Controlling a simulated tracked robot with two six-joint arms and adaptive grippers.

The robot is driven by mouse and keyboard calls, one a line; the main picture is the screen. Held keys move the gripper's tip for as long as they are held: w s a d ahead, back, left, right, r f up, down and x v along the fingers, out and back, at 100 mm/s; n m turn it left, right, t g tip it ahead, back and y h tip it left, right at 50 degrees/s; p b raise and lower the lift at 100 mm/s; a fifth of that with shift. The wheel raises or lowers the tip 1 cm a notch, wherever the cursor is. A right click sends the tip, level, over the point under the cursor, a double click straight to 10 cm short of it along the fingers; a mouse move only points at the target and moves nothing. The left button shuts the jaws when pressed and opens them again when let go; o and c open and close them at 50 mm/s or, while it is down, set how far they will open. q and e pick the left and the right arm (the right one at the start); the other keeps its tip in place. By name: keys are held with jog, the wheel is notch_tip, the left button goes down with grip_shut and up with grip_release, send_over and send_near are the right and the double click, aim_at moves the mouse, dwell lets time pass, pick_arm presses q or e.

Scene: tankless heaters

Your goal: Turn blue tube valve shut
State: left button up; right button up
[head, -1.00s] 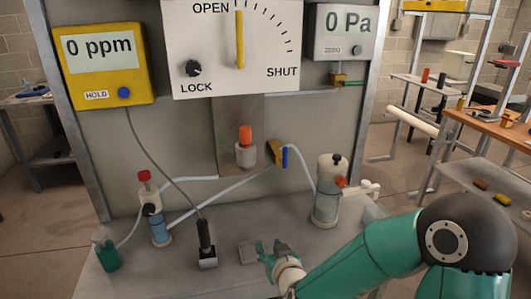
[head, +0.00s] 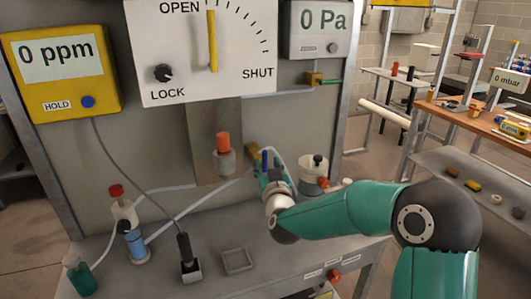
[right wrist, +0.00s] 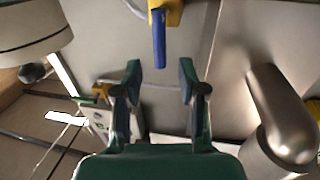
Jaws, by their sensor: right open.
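The blue-handled valve has a brass body (head: 252,155) on the tubing low on the grey panel. Its blue handle (head: 264,160) hangs down. In the right wrist view the blue handle (right wrist: 159,45) points toward me below the yellow-brass body (right wrist: 172,12). My right gripper (head: 268,174) is at the valve in the head view, partly covering its lower side. In the right wrist view my right gripper (right wrist: 160,75) is open, with the handle's end just ahead of the gap, centred between the fingertips. It does not appear to touch the handle. My left gripper is not in view.
An orange-capped fitting (head: 223,145) is left of the valve, and a white-topped canister (head: 314,172) is close on the right. A black probe (head: 186,250) and a small square tray (head: 238,262) are on the bench. The dial board (head: 200,50) hangs above.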

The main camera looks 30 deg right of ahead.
aim_at(265, 158)
jog(key=shift+p+x, duration=0.55)
jog(key=shift+x, duration=2.2)
